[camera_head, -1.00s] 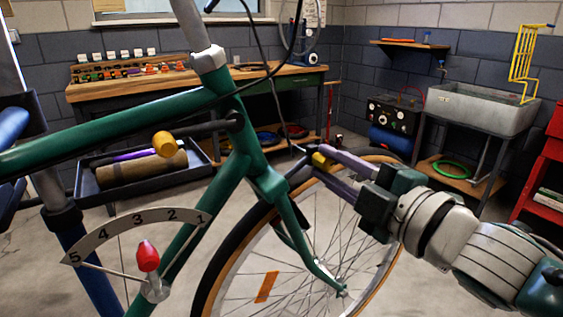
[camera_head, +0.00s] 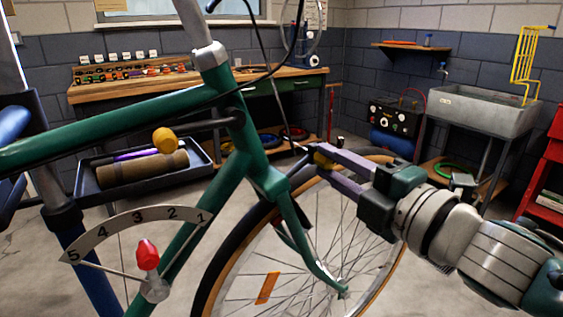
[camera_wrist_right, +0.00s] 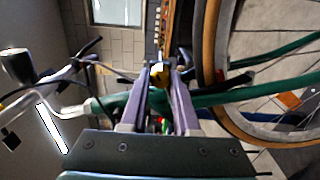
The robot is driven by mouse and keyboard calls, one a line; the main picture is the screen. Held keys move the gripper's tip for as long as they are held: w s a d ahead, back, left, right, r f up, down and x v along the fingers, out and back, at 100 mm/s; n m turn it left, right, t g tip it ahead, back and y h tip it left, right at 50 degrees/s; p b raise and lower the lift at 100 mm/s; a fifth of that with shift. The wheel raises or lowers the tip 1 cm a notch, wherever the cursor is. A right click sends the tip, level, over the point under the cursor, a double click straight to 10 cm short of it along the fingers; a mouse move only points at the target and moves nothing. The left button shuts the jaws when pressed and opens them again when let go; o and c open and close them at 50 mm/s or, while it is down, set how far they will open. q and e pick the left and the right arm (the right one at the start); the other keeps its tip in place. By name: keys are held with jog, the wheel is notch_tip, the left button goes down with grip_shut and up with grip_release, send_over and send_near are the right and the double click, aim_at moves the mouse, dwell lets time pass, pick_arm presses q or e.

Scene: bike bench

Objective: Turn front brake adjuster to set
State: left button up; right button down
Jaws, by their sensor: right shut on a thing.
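The front brake adjuster (camera_head: 321,160) is a small yellow knob by the front brake, above the front wheel (camera_head: 300,250) of the green bike. My right gripper (camera_head: 323,158) reaches in from the right, and its two purple fingers are shut on the knob. In the right wrist view the yellow knob (camera_wrist_right: 158,73) shows between the fingertips. The fingers hide part of it.
The green bike frame (camera_head: 225,120) crosses the left and middle. A numbered dial (camera_head: 135,225) with a red pointer (camera_head: 147,255) stands at lower left. Another yellow knob (camera_head: 165,140) is near a black tray (camera_head: 85,185). A workbench (camera_head: 110,90) and sink (camera_head: 480,108) stand behind.

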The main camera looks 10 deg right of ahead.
jog(key=shift+d, duration=0.1)
jog(key=c, duration=0.6)
grip_release()
jog(key=shift+c, duration=0.2)
jog(key=shift+s, duration=0.1)
jog(key=v, duration=0.9)
jog(key=shift+s, duration=0.35)
jog(key=shift+d+r, duration=0.1)
